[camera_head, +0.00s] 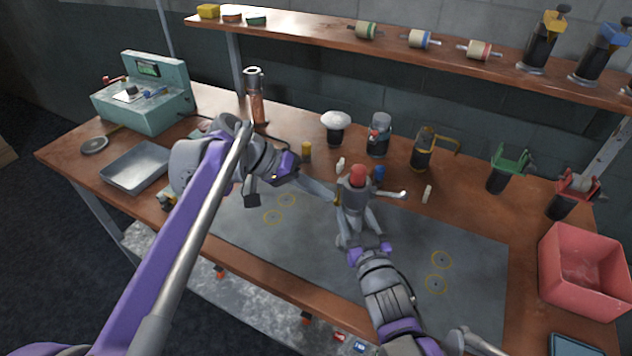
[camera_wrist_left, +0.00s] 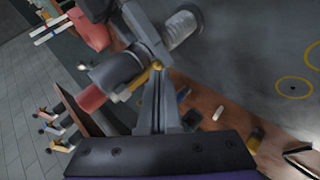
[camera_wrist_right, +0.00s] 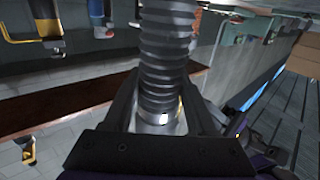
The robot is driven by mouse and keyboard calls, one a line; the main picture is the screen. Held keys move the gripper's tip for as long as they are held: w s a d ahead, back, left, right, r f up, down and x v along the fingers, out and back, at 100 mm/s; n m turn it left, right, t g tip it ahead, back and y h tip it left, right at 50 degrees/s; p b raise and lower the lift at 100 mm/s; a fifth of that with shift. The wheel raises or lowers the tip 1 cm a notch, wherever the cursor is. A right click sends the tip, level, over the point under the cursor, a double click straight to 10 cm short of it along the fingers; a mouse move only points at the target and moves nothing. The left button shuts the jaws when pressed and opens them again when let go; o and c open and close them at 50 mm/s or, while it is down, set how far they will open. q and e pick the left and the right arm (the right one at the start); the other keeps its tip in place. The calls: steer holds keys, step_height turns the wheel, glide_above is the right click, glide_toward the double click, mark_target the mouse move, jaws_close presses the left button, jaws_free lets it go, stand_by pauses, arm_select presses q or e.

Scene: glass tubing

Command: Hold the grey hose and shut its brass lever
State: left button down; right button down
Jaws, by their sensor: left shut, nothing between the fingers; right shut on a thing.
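My right gripper (camera_head: 354,208) is shut on the grey hose, and the hose stands between its fingers above the mat. In the right wrist view the hose (camera_wrist_right: 166,50) is dark, ribbed and upright, with a shiny metal collar (camera_wrist_right: 157,122) low between the fingers. A red end (camera_head: 357,173) shows above the right gripper. My left gripper (camera_head: 333,196) is shut and empty, its tips close beside the right gripper. In the left wrist view a small brass-coloured piece (camera_wrist_left: 157,66) shows by the left fingers (camera_wrist_left: 158,95); I cannot tell whether it is the lever or its position.
Dark cylinders with coloured clamps, such as the green one (camera_head: 508,165), stand along the back of the bench. A shelf (camera_head: 300,31) runs above. A red bin (camera_head: 585,270) is at right, a metal tray (camera_head: 136,167) at left. The grey mat (camera_head: 470,285) is clear at right.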

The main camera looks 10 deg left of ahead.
arm_select(q)
steer(key=shift+d+f, duration=0.1)
steer(key=shift+r, duration=0.2)
stand_by(0.5)
steer(key=w+a+f+v, duration=0.1)
steer(key=w+v, duration=0.1)
steer(key=v, duration=1.1)
steer(key=shift+s+a+f, duration=0.2)
steer(key=shift+s+a, duration=0.1)
steer(key=shift+a, duration=0.25)
arm_select(e)
steer(key=shift+c, duration=0.6)
jaws_free()
